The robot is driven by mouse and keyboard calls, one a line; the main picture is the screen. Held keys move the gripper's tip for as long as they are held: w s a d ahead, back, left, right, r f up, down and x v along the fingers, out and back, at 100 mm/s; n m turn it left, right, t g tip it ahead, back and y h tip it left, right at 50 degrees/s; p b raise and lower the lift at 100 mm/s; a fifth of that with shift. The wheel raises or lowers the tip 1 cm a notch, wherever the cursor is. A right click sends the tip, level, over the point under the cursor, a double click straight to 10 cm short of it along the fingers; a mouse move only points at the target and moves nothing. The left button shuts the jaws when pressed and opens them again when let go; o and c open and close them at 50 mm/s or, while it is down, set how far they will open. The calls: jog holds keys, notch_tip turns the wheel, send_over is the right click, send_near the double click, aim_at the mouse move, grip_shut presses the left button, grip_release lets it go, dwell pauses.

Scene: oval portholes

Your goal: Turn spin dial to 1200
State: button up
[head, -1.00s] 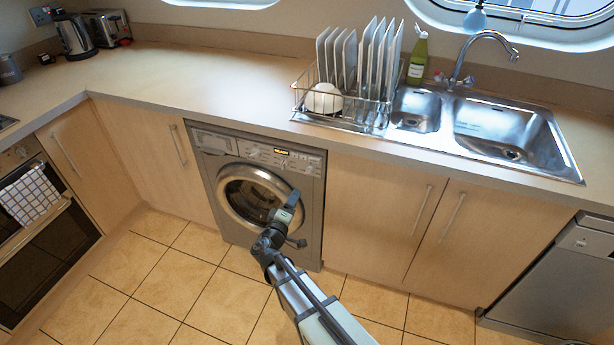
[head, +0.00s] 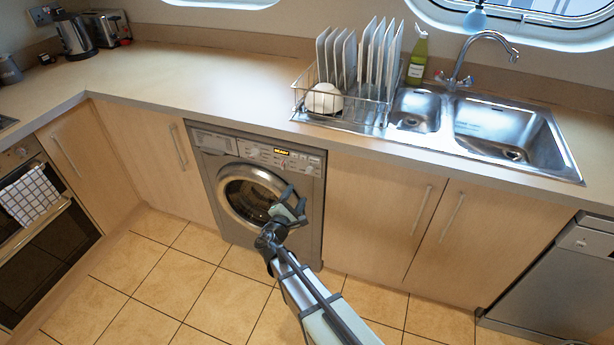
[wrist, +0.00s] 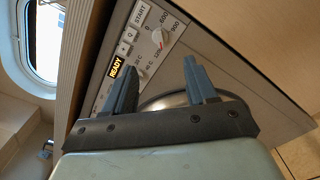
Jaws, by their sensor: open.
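The spin dial (wrist: 158,38) is a small pale round knob on the washing machine's panel. It shows in the wrist view with the marks 0, 600, 900 and 1200 around it; its exact pointer setting is too small to read surely. In the head view the washing machine (head: 205,165) is grey, with its control panel (head: 255,153) along the top. My gripper (head: 294,199) is in front of the door's right side, below the panel. The wrist view shows my gripper (wrist: 160,63) open and empty, its blue fingers apart and short of the dial.
The worktop (head: 200,80) overhangs the machine. Cupboard doors (head: 380,200) flank it. The tiled floor (head: 200,290) is clear.

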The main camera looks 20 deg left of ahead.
aim_at(308, 174)
jog(key=w, duration=1.1)
jog(key=shift+w, duration=0.3)
jog(key=c, duration=1.1)
jog(key=shift+o, duration=0.2)
jog(key=shift+m, duration=0.8)
jog(key=o, duration=1.1)
jog(key=shift+c, duration=0.2)
jog(key=s, duration=1.4)
